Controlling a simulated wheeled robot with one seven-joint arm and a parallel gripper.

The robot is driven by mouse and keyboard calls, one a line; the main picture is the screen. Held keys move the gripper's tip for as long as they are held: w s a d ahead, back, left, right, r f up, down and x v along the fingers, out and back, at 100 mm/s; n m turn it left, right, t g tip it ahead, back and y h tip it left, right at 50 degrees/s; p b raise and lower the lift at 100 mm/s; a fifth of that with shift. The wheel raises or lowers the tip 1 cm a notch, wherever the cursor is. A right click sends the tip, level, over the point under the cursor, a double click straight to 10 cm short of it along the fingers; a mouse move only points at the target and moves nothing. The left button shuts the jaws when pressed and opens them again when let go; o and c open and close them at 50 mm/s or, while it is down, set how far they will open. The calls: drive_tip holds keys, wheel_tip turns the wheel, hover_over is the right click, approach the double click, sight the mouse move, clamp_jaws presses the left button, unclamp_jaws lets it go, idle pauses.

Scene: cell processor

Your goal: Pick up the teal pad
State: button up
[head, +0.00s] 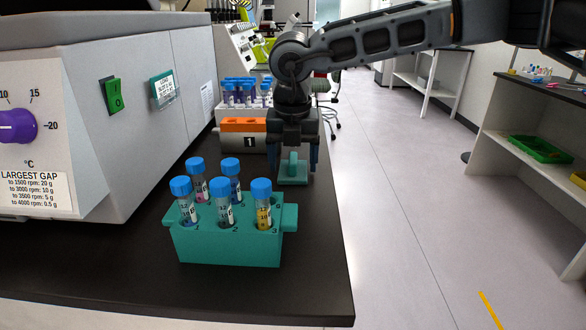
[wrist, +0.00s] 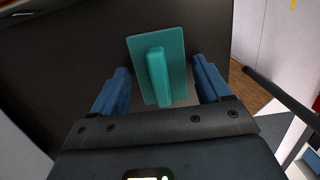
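The teal pad (head: 293,180) is a flat plate with a raised upright grip, near the right edge of the black bench. In the wrist view the pad (wrist: 174,62) lies between and just ahead of my fingers, its raised grip pointing back toward the palm. My gripper (head: 293,165) points down right over the pad. In the wrist view my gripper (wrist: 162,88) has its blue fingers spread, with a gap on each side of the pad's grip. It is open and I see no contact with the grip.
A teal rack (head: 228,247) with several blue-capped tubes stands in front of the pad. An orange-topped block (head: 244,125) marked 1 and a white tube rack (head: 240,113) stand behind. A large machine (head: 160,70) fills the left. The bench edge drops off at right.

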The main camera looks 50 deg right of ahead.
sight(296, 156)
drive_tip(key=c, duration=0.8)
drive_tip(key=shift+r, duration=0.4)
drive_tip(key=r, duration=0.3)
drive_tip(key=shift+s+d+r, duration=0.2)
drive_tip(key=shift+d+r, duration=0.05)
drive_tip(key=shift+r, duration=0.1)
drive_tip(key=s+d+r, duration=0.4)
drive_tip(key=s, duration=0.1)
drive_tip(key=s+d+r, duration=0.2)
drive_tip(key=s+d, duration=0.1)
drive_tip(key=shift+s+r+b, duration=0.25)
drive_tip(key=shift+r+b, duration=0.05)
drive_tip(key=shift+b, duration=0.1)
